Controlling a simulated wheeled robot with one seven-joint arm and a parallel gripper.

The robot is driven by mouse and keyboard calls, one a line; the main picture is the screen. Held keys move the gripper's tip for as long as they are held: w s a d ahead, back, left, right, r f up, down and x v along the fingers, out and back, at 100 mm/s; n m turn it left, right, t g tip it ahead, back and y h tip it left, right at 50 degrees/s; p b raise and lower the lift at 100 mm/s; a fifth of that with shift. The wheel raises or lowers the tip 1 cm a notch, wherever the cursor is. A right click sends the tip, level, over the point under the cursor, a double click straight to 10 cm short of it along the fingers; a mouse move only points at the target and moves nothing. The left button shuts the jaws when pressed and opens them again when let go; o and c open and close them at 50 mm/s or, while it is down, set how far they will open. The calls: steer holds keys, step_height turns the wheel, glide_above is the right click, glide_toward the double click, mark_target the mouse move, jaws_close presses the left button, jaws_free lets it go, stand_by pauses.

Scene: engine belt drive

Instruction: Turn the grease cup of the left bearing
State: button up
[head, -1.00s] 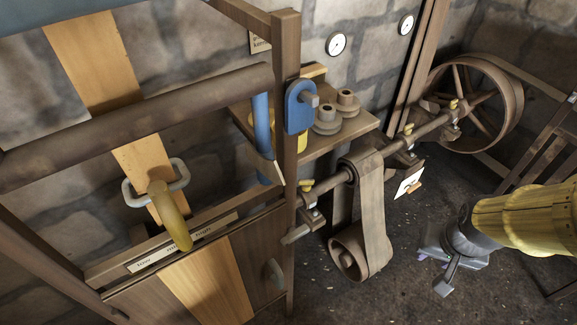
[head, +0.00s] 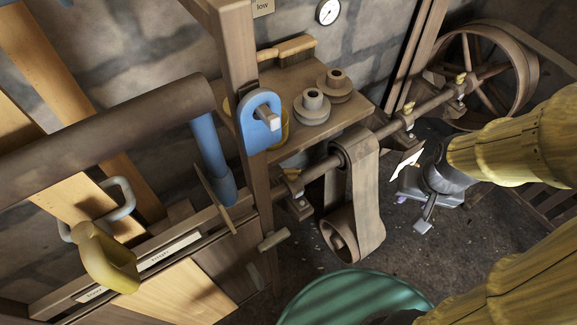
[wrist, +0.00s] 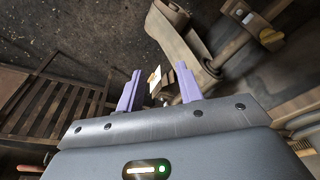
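The shaft (head: 433,103) runs from the wooden post toward the spoked wheel. The left bearing (head: 298,205) sits on it beside the post, with its small brass grease cup (head: 293,174) on top, partly hidden by the post. Other brass cups show on the middle bearing (head: 408,108) and the right bearing (head: 460,82). My gripper (wrist: 158,85) is open and empty, its two purple fingers spread in the wrist view. In the head view it is right of the belt, below the shaft, well apart from the left cup.
A flat belt (head: 367,195) hangs from the shaft around a lower pulley (head: 340,234). A shelf (head: 345,125) with stepped pulleys and a brush is behind. A blue lever plate (head: 260,122) is on the post. A white card (head: 405,162) is near my gripper.

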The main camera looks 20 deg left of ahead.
steer(key=w+a+f+n+t+y+b, duration=0.1)
steer(key=w+f+n+t+b, duration=0.15)
steer(key=w, duration=0.65)
steer(key=w+a+f+n+t+b, duration=0.1)
steer(key=w+f+n+t+b, duration=0.15)
steer(key=w, duration=0.65)
steer(key=w+a+f+n+t+y, duration=0.1)
steer(key=w+a+f+n+y, duration=0.2)
steer(key=w+a+n+y, duration=0.45)
steer(key=a+f+n+g+y, duration=0.1)
steer(key=a, duration=0.1)
steer(key=w+a+f+n+g+y+b, duration=0.1)
steer(key=a+f+y, duration=0.1)
steer(key=a+f+n+g+y, duration=0.1)
steer(key=a, duration=0.1)
steer(key=shift+w+f+y+b, duration=0.2)
steer(key=shift+f+y+b, duration=0.1)
steer(key=shift+f, duration=0.1)
steer(key=s+f+n+g+y, duration=0.4)
steer(key=s+f+n+g, duration=0.2)
steer(key=s+g, duration=0.4)
steer(key=shift+d+g+b, duration=0.2)
steer(key=shift+g+b, duration=0.15)
steer(key=shift+g, duration=0.35)
